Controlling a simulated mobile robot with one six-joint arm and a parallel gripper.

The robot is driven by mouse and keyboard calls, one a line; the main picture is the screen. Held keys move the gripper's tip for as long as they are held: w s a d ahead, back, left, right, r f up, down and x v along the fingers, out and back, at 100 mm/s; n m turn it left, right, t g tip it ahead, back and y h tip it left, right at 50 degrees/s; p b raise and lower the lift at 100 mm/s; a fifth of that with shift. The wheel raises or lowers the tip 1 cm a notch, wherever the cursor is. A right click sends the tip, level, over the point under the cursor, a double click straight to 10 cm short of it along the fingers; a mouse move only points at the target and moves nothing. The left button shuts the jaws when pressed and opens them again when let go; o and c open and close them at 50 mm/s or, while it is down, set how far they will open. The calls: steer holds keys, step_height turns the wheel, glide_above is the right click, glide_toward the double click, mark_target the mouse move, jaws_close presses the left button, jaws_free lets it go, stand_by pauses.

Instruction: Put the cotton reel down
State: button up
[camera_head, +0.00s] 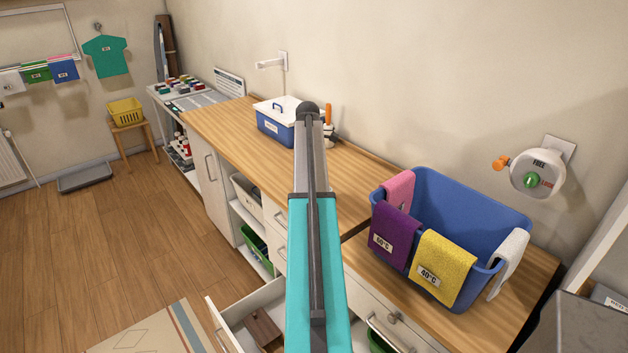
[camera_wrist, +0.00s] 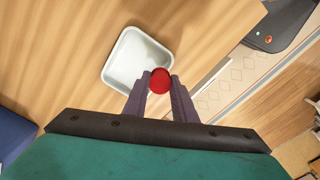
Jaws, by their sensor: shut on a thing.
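The cotton reel (camera_wrist: 160,80) shows in the wrist view as a small round red thing between the two dark fingertips. My gripper (camera_wrist: 160,90) is shut on it. A white, shallow square tray (camera_wrist: 125,75) lies on the wooden worktop (camera_wrist: 55,70), just left of the reel in the wrist view. The tray looks empty. The reel overlaps its right edge in the picture, and I cannot tell how high above the worktop it is. In the head view my arm hides the gripper, the reel and the tray.
A blue box with a white lid (camera_head: 275,122) stands at the back of the worktop. A blue basket (camera_head: 465,215) with cloths over its rim stands at the right. An open drawer (camera_head: 250,312) juts out below. Bare worktop (camera_head: 225,122) lies left of the box.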

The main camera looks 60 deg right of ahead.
steer(key=shift+w+d+f+p, duration=0.1)
steer(key=shift+w+d+p, duration=0.1)
steer(key=shift+d, duration=0.6)
steer(key=shift+w+d+f+p, duration=0.1)
steer(key=shift+w+d+p, duration=0.1)
steer(key=shift+d, duration=0.55)
steer(key=shift+w+d, duration=0.15)
steer(key=shift+d, duration=0.4)
steer(key=shift+d+f+p, duration=0.1)
steer(key=shift+f+p, duration=0.1)
steer(key=shift+p, duration=0.2)
steer(key=shift+f+p, duration=0.65)
steer(key=shift+f, duration=0.95)
steer(key=shift+f, duration=0.1)
steer(key=o, duration=1)
steer(key=shift+r, duration=0.25)
